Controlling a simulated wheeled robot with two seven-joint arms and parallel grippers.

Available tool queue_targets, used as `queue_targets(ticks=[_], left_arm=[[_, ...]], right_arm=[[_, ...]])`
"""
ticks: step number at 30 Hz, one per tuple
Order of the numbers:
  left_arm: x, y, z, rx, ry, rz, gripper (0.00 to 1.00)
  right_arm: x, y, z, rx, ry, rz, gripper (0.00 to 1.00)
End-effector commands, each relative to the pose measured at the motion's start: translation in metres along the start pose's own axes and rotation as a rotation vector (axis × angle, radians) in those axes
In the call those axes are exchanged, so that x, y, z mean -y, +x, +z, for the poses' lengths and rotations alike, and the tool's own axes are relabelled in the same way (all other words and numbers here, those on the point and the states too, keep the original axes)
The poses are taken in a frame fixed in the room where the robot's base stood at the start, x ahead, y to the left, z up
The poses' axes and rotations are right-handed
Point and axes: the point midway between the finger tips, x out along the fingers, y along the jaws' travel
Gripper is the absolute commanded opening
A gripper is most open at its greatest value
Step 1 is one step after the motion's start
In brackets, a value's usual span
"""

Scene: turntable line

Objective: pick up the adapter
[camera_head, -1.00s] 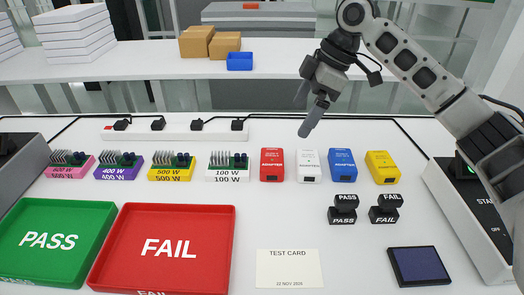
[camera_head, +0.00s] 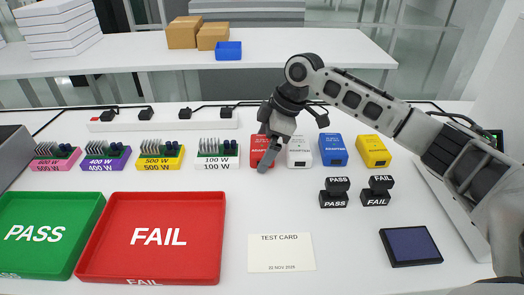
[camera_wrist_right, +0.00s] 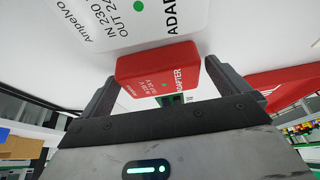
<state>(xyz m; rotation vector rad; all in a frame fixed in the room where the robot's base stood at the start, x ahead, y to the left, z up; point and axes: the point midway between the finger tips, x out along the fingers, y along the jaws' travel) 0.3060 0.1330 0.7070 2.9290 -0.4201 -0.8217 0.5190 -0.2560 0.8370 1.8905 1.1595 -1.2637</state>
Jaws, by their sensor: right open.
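Several adapters stand in a row on the white table: red (camera_head: 258,148), white (camera_head: 299,152), blue (camera_head: 333,150) and yellow (camera_head: 373,151). My right gripper (camera_head: 267,147) is low over the red adapter and hides part of it. In the right wrist view the red adapter (camera_wrist_right: 160,72) lies between the two open fingers of my gripper (camera_wrist_right: 162,90), not clamped. The white adapter (camera_wrist_right: 130,20) is close beside it there, its label large in view. Whether a finger touches either adapter I cannot tell. My left gripper is not in view.
Resistor boards (camera_head: 217,155) stand left of the red adapter. A red FAIL tray (camera_head: 205,270) and a green PASS tray (camera_head: 25,265) lie in front. PASS and FAIL stamps (camera_head: 335,192), an ink pad (camera_head: 411,247) and a test card (camera_head: 281,252) are at front right.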

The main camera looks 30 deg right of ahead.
Motion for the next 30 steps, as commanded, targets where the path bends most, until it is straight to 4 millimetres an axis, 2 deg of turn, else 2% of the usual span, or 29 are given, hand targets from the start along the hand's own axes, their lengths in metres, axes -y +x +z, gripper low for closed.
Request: queue_targets(ticks=[7,8,12,13,23,30], left_arm=[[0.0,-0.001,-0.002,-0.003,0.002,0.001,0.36],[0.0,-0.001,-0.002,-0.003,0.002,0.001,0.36],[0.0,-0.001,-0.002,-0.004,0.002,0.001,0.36],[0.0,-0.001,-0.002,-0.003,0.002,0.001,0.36],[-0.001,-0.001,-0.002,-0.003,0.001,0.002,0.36],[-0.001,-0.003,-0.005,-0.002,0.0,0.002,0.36]], right_arm=[[0.0,0.002,0.0,0.0,0.0,0.001,1.0],[0.0,0.002,0.0,0.0,0.0,0.0,0.94],[0.0,0.002,0.0,0.0,0.0,0.001,0.56],[0.0,0.002,0.0,0.0,0.0,0.0,0.52],[-0.001,-0.002,-0.002,-0.002,-0.001,0.002,0.52],[-0.001,-0.025,-0.012,-0.004,-0.002,0.004,0.52]])
